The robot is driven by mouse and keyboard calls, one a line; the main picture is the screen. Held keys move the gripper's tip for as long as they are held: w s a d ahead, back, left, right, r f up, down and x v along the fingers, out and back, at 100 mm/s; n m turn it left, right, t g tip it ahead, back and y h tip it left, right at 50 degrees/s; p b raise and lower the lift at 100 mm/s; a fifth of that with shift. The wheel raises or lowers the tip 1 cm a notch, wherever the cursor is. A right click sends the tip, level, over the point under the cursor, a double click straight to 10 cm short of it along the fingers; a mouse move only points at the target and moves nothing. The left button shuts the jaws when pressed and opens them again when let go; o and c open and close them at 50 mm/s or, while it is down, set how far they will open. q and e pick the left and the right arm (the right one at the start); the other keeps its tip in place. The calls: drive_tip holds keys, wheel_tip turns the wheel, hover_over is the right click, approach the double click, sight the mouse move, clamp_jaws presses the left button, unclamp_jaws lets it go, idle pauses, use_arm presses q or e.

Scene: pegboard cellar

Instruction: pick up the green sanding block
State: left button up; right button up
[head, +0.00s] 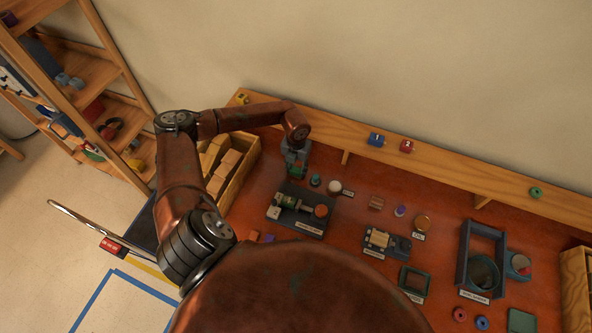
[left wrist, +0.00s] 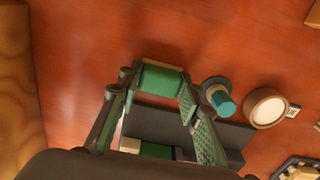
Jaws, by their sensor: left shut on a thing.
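The green sanding block (left wrist: 162,80) sits between the fingertips of my left gripper (left wrist: 158,84) in the left wrist view. The fingers are shut on it from both sides. In the head view the left gripper (head: 296,158) points down over the red-brown bench, behind a dark fixture, with a bit of the green block (head: 297,173) showing below it. I cannot tell whether the block touches the bench. My right gripper is not in view.
A dark fixture with a green cylinder (head: 289,203) stands close to the left gripper. A small teal-topped knob (left wrist: 222,102) and a round pale-topped piece (left wrist: 267,107) are to its right. A wooden bin of blocks (head: 246,164) is at left, and a ledge (head: 460,176) runs behind.

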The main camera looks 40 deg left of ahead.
sight(296, 169)
use_arm(q)
drive_tip(key=shift+r, duration=0.4)
wheel_tip(296, 169, up, 2)
drive_tip(key=shift+s+r+b, duration=0.1)
drive_tip(key=shift+r+b, duration=0.15)
drive_tip(key=shift+b, duration=0.15)
drive_tip(key=s+d+r+b, duration=0.1)
drive_tip(key=s+r, duration=0.8)
drive_tip(key=s, duration=0.4)
drive_tip(key=shift+s+r, duration=0.3)
drive_tip(key=shift+s, duration=0.05)
drive_tip(key=shift+d, duration=0.1)
